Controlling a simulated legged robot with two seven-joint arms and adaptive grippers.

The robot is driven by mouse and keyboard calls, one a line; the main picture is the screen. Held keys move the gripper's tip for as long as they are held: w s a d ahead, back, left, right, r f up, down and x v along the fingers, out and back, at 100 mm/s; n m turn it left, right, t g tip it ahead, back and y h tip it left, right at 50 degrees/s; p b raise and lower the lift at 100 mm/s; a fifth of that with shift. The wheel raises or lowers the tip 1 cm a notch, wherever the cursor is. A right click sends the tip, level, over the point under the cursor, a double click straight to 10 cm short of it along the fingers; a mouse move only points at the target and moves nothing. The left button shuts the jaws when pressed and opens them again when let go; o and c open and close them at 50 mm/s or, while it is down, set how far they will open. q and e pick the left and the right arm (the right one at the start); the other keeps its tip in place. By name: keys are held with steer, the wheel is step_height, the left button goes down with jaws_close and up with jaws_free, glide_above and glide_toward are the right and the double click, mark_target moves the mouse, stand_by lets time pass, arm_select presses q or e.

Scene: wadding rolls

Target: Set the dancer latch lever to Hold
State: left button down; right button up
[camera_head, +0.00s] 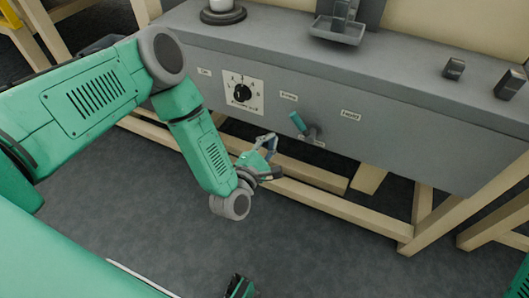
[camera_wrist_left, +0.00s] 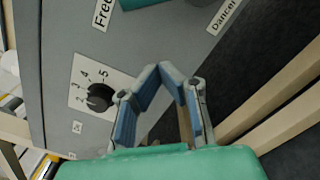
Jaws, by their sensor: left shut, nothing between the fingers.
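The dancer latch lever (camera_head: 298,122) has a teal handle on a grey pivot on the front of the grey panel. It is tilted up and to the left, toward the Free label (camera_head: 289,96) and away from the Hold label (camera_head: 350,115). A teal part, seemingly the handle, shows at the top edge of the left wrist view (camera_wrist_left: 150,3), largely cut off. My left gripper (camera_head: 270,138) is shut and empty, in front of the panel, left of and below the lever, apart from it. Its fingertips (camera_wrist_left: 167,67) come together in the left wrist view.
A dial (camera_head: 243,92) with a black knob is on the panel left of the lever; it also shows in the left wrist view (camera_wrist_left: 99,97). Wooden frame bars (camera_head: 310,195) run below the panel. A grey tray (camera_head: 338,31) and small dark blocks (camera_head: 454,69) are on top.

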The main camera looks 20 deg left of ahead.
mark_target(304, 125)
arm_select(q)
steer(key=w, duration=0.3)
steer(key=shift+w+d+r+b, duration=0.1)
steer(key=shift+w+d+b, duration=0.15)
steer(key=shift+d+b, duration=0.15)
steer(key=d+r, duration=0.2)
steer(key=shift+w+d+r, duration=0.15)
steer(key=shift+d+r, duration=0.1)
steer(key=shift+d, duration=0.1)
arm_select(e)
steer(key=shift+f, duration=0.85)
